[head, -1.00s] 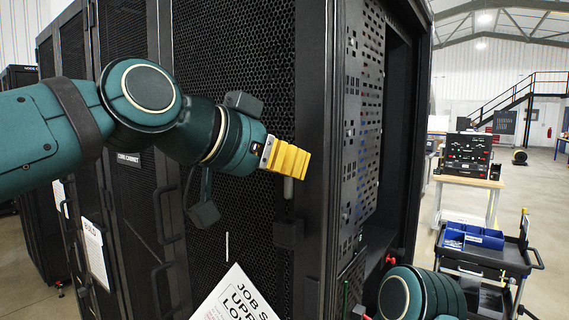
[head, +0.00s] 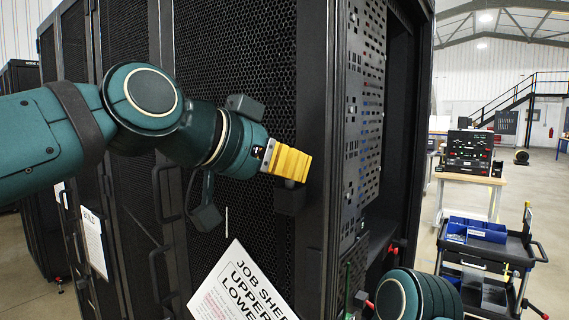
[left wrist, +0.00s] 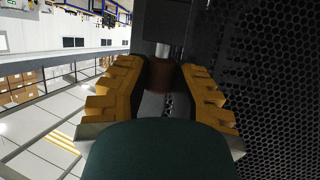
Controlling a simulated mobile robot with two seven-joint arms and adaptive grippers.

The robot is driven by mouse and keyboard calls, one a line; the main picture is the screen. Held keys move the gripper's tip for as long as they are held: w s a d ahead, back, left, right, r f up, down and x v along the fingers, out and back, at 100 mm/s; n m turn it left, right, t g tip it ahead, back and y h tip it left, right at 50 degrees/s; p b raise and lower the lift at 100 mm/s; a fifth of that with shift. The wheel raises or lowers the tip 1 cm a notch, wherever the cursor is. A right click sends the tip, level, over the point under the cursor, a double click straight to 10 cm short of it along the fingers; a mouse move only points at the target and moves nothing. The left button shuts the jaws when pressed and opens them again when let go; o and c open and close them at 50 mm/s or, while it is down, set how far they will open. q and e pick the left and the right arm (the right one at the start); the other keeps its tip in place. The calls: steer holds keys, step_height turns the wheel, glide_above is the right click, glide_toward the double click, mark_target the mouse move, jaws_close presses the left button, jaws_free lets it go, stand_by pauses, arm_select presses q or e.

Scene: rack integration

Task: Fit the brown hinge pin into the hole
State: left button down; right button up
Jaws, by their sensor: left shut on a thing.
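My left gripper (head: 287,163) has yellow stepped fingers shut on the brown hinge pin. In the left wrist view the pin's brown part (left wrist: 160,76) lies between the fingers, and its grey shaft (left wrist: 162,50) points at a dark block (left wrist: 163,20). In the head view this black hinge block (head: 290,202) sits on the cabinet front just below the fingers. Only a short grey bit of the pin shows between fingers and block. The hole itself is hidden, and I cannot tell whether the tip is inside it. My right gripper is out of view.
The black mesh cabinet door (head: 255,60) stands right behind the gripper. A white job sheet (head: 245,285) is below it. A perforated panel (head: 365,110) is to the right. A cart with blue bins (head: 475,232) and a workbench (head: 470,180) stand farther right.

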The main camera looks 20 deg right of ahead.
arm_select(q)
steer(key=shift+f, duration=0.3)
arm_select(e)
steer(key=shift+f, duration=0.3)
arm_select(q)
steer(key=c, duration=0.8)
jaws_free()
